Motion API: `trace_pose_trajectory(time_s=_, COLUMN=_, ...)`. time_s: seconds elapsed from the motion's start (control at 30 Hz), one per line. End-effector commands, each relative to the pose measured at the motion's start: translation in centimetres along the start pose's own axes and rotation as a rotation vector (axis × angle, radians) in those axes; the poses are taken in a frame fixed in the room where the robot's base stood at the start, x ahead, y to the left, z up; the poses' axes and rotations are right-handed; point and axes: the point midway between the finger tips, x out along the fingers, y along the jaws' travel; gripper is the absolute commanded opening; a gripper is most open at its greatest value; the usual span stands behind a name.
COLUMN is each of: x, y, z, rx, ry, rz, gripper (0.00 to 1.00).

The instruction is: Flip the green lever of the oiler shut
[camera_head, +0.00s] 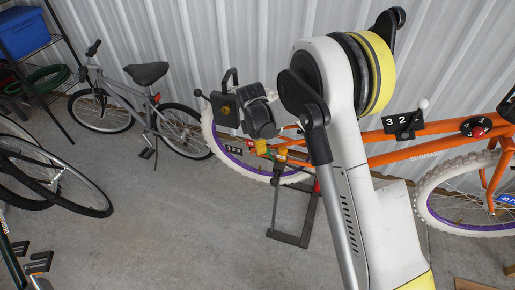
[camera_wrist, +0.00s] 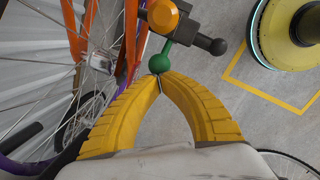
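The oiler shows in the wrist view as an orange-yellow round body (camera_wrist: 163,15) with a dark grey knobbed part on its right. Its green lever (camera_wrist: 158,64) ends in a green ball on a short stem, which leans down and left from the body. My gripper (camera_wrist: 158,77) has two yellow ribbed fingers whose tips meet. The tips are right at the underside of the green ball and appear to touch it. The ball is beyond the tips, not visibly between them. In the head view my gripper (camera_head: 281,156) is small beside the bike's wheel, and the lever is hard to make out.
An orange bike (camera_head: 390,133) with purple-rimmed wheels stands along the corrugated wall. Its frame and spokes (camera_wrist: 85,75) are close to the left of my fingers. A dark stand (camera_head: 290,238) is below. Grey bikes (camera_head: 145,105) stand at left. Concrete floor (camera_head: 170,235) is clear in front.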

Motion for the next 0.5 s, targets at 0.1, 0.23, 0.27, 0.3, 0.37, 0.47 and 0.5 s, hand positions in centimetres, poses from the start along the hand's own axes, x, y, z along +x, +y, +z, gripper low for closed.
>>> trace_pose_trajectory(time_s=0.1, x=0.0, y=0.0, z=0.0, rx=0.0, ry=0.0, rz=0.0, gripper=0.0)
trace_pose_trajectory(time_s=0.23, x=-0.1, y=0.0, z=0.0, rx=0.0, ry=0.0, rz=0.0, gripper=0.0)
trace_pose_trajectory(time_s=0.27, x=-0.2, y=0.0, z=0.0, rx=0.0, ry=0.0, rz=0.0, gripper=0.0)
trace_pose_trajectory(time_s=0.3, x=-0.4, y=0.0, z=0.0, rx=0.0, ry=0.0, rz=0.0, gripper=0.0)
trace_pose_trajectory(time_s=0.37, x=-0.7, y=0.1, z=0.1, rx=0.0, ry=0.0, rz=0.0, gripper=0.0)
trace_pose_trajectory(time_s=0.47, x=-1.2, y=0.1, z=0.1, rx=0.0, ry=0.0, rz=0.0, gripper=0.0)
trace_pose_trajectory(time_s=0.5, x=-1.4, y=0.1, z=0.2, rx=0.0, ry=0.0, rz=0.0, gripper=0.0)
